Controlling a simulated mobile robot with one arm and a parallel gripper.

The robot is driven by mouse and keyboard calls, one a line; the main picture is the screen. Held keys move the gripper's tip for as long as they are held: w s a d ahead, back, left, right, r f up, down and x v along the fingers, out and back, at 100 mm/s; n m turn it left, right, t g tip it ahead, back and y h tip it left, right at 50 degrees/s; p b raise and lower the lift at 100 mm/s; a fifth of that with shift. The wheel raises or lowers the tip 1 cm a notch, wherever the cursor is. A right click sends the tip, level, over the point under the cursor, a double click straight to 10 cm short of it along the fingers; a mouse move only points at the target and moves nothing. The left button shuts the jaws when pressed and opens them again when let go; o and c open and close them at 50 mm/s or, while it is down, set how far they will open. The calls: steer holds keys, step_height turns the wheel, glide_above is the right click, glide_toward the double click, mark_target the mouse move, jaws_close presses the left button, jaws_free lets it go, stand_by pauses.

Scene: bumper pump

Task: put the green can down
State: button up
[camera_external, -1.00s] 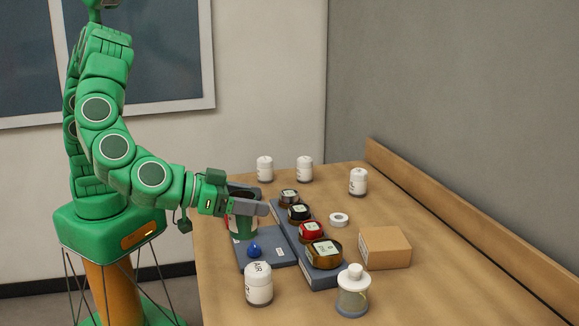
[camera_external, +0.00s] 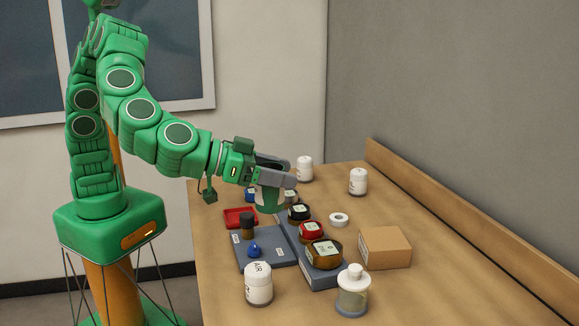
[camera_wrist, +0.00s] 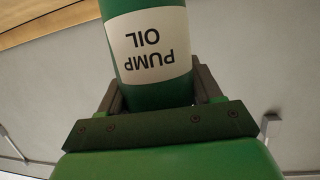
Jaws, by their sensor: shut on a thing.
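My gripper (camera_external: 278,177) is shut on the green can (camera_external: 268,199), seen at the far end of the grey rack (camera_external: 318,274). The can looks raised, but its gap to what lies below is hard to judge. In the wrist view the green can (camera_wrist: 150,45) fills the space between the fingers of my gripper (camera_wrist: 158,92). Its white label reads "PUMP OIL" and appears upside down there.
On the table (camera_external: 440,285) are a red tray (camera_external: 240,213), a dark small jar (camera_external: 247,230), a blue drop-shaped piece (camera_external: 254,249), several lidded jars on the rack, white bottles, a white ring (camera_external: 339,219), a cardboard box (camera_external: 384,247) and a clear pump jar (camera_external: 353,292).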

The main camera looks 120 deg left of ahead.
steer(key=shift+w+a+r+m+t+h, duration=0.2)
steer(key=shift+w+a+m+t+h, duration=0.35)
steer(key=shift+w+a+m+h, duration=2.05)
steer(key=shift+w+a+r+n+t+h, duration=0.1)
steer(key=shift+w+a+r+n+t, duration=0.55)
steer(key=shift+a, duration=4)
steer(key=shift+w+a+f+m+t+h, duration=0.3)
steer(key=shift+w+a+m+h, duration=1.35)
steer(key=shift+a, duration=2)
steer(key=s+a+m+g+h, duration=0.1)
steer(key=s+a+m+h, duration=0.2)
steer(key=s+a, duration=0.65)
steer(key=s+a+m+h, duration=0.25)
steer(key=s+a, duration=0.45)
steer(key=a, duration=0.5)
steer(key=shift+n, duration=0.25)
step_height(320, 180, down, 24)
steer(key=shift+w+r, duration=0.1)
steer(key=shift+r, duration=0.05)
steer(key=shift+d, duration=0.1)
steer(key=o, duration=1.2)
